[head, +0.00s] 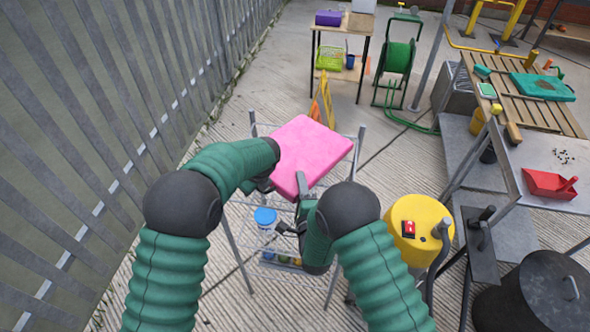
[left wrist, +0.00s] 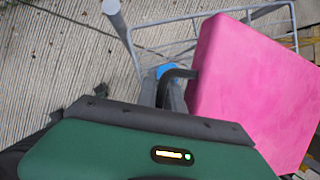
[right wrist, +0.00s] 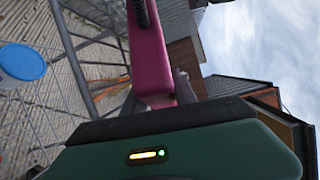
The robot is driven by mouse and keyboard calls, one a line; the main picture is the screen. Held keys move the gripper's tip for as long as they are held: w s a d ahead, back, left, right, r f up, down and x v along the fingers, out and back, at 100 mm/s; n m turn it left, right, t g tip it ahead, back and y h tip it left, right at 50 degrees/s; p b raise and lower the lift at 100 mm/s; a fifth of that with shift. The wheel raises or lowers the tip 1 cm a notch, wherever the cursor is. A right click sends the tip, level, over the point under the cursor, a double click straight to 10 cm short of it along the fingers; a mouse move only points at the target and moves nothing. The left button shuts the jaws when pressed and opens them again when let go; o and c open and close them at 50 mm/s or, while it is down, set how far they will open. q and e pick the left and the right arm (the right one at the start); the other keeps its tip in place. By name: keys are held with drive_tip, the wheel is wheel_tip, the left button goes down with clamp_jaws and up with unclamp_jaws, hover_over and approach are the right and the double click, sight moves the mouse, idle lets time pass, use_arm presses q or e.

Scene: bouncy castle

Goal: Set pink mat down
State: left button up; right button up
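The pink mat (head: 312,150) is a thick, tilted slab above the metal wire rack (head: 357,150). My right gripper (head: 300,190) is at its near edge. In the right wrist view the mat (right wrist: 150,60) shows edge-on between the two fingers, which look closed on it. My left gripper (head: 264,182) is at the mat's left edge. In the left wrist view one dark finger (left wrist: 178,75) reaches the edge of the mat (left wrist: 245,85); the other finger is hidden, so its grip is unclear. The mat covers much of the rack's top.
A blue-lidded tub (head: 265,216) is inside the rack. A yellow drum (head: 420,225) with a red item stands right of my right arm. A grey metal fence (head: 110,110) runs along the left. A yellow sign (head: 321,100) stands behind the rack. A workbench (head: 540,150) is at right.

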use_arm(q)
drive_tip(key=o, duration=0.4)
drive_tip(key=shift+w+a, duration=0.15)
drive_tip(key=shift+w, duration=0.1)
use_arm(e)
drive_tip(key=o, duration=0.4)
drive_tip(key=shift+w+a, duration=0.15)
drive_tip(key=shift+w, duration=0.05)
drive_tip(key=shift+c, duration=0.2)
use_arm(q)
drive_tip(key=o, duration=0.4)
drive_tip(key=shift+s+d, duration=0.1)
drive_tip(key=shift+d, duration=0.2)
use_arm(e)
drive_tip(key=shift+s+d+r, duration=0.1)
drive_tip(key=shift+d, duration=0.1)
use_arm(q)
drive_tip(key=o, duration=0.4)
drive_tip(key=shift+c, duration=0.2)
use_arm(e)
drive_tip(key=shift+a, duration=0.1)
use_arm(q)
drive_tip(key=shift+a, duration=0.1)
